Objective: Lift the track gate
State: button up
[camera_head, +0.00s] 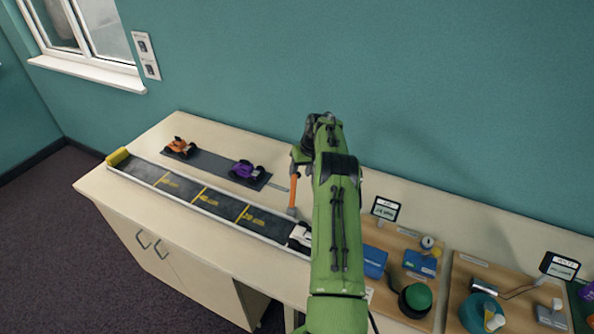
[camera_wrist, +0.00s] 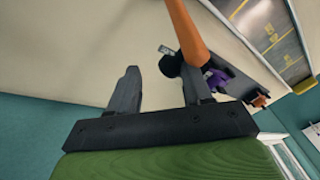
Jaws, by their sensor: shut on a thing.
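The track gate shows as an orange bar (camera_head: 293,191) standing nearly upright beside the dark track (camera_head: 215,204). The exact contact is partly hidden. A white toy car (camera_head: 300,235) sits at the track's right end, close to the gate's foot and partly hidden by my green arm.
A yellow block (camera_head: 118,157) closes the track's left end. Behind it, an orange car (camera_head: 179,147) and a purple car (camera_head: 246,171) stand on a dark mat (camera_head: 212,165). Wooden boards with blue and green parts (camera_head: 415,298) fill the right. The wall is close behind.

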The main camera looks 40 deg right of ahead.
jog(key=shift+o, duration=1.2)
jog(key=shift+s+d+f, duration=0.4)
jog(key=shift+s+f, duration=0.1)
jog(key=shift+a, duration=0.1)
jog(key=shift+w+a, duration=0.1)
jog(key=v, duration=1.6)
jog(key=shift+w+r, duration=0.3)
jog(key=shift+w, duration=0.05)
